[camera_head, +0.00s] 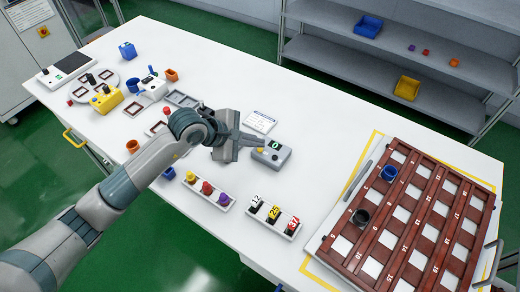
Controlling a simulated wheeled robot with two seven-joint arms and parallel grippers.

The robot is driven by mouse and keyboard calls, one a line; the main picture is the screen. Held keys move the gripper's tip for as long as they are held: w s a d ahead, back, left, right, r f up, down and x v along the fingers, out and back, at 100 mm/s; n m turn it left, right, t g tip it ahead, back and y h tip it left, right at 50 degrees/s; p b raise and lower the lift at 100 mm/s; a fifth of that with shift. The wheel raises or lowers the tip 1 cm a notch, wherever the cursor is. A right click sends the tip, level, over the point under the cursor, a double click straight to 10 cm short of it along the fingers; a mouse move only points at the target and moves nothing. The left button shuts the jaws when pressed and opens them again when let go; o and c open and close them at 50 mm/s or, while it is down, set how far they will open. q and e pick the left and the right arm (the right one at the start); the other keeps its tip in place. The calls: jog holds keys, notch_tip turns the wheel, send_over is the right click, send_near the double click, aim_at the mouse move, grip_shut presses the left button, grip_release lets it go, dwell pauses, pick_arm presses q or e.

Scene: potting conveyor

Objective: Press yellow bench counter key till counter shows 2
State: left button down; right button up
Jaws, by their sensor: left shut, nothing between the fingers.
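The bench counter (272,153) is a small grey box on the white table, right of my left gripper. Its dark display seems to show a green 0. A small yellow key (261,150) is on its left part, with a darker key beside it. My left gripper (262,139) is shut and empty. Its fingers point right and, in the picture, end just above the counter's left part. I cannot tell whether the fingertips touch the counter. My right gripper is not in view.
A white label card (259,121) lies behind the counter. In front are a rack of coloured knobs (205,190) and a rack of number tags (274,216). A brown slotted tray (410,225) stands at right. Several small devices crowd the left end. Table right of the counter is clear.

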pick_arm(q)
jog(key=shift+f+b, duration=0.55)
dwell(1.0)
jog(key=shift+r, duration=0.1)
jog(key=shift+r+p, duration=0.3)
jog(key=shift+r, duration=0.45)
jog(key=shift+r, duration=0.1)
notch_tip(320, 180, up, 5)
jog(key=shift+f+p, duration=0.1)
jog(key=shift+p, duration=1)
jog(key=shift+w, duration=0.1)
dwell(2.2)
